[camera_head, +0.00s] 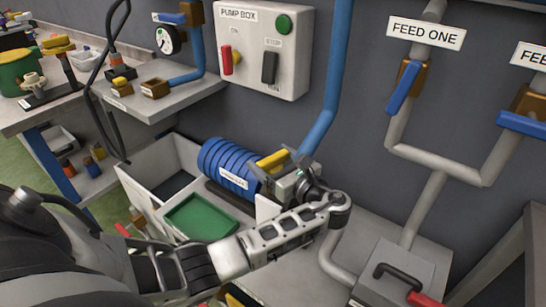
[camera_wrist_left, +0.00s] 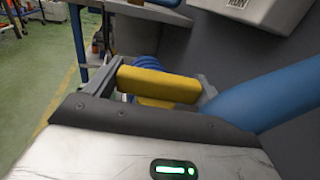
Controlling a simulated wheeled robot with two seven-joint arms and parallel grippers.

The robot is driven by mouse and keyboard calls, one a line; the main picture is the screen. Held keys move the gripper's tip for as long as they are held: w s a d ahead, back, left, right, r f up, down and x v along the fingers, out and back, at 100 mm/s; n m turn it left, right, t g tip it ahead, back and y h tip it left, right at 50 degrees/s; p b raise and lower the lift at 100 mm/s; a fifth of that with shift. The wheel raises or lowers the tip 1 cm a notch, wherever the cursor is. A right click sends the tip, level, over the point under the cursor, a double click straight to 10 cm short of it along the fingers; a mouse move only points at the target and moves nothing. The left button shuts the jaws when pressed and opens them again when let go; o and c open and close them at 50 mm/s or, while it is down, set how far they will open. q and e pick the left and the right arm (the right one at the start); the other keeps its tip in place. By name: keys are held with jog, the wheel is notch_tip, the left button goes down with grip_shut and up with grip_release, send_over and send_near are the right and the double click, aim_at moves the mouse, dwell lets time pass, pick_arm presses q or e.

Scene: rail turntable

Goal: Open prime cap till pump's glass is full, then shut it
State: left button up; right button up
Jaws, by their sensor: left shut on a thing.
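The pump (camera_head: 222,163) is a blue ribbed cylinder with a white label, standing on the low bench by the wall. The yellow prime cap (camera_head: 272,160) is at its right end, and it also shows as a yellow bar in the left wrist view (camera_wrist_left: 158,84). My left gripper (camera_head: 281,172) is shut on the cap, with a finger beside it. The gripper and arm cover the pump's right end. I cannot make out the pump's glass or its level. My right gripper is not in view.
The pump box (camera_head: 250,45) hangs above with a red lever and a green button. A blue pipe (camera_head: 335,90) rises close to the right of the gripper. A green tray (camera_head: 200,217) lies in front of the pump. Feed one's blue-handled valve (camera_head: 403,88) is at right.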

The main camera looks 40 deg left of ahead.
pick_arm(q)
jog(key=shift+n+g, duration=0.5)
jog(key=shift+g, duration=0.2)
jog(key=o, duration=0.9)
jog(key=s+d+b, duration=0.1)
jog(key=s+d, duration=0.1)
jog(key=d, duration=1.3)
jog(key=shift+s+d, duration=0.3)
jog(key=shift+s, duration=0.05)
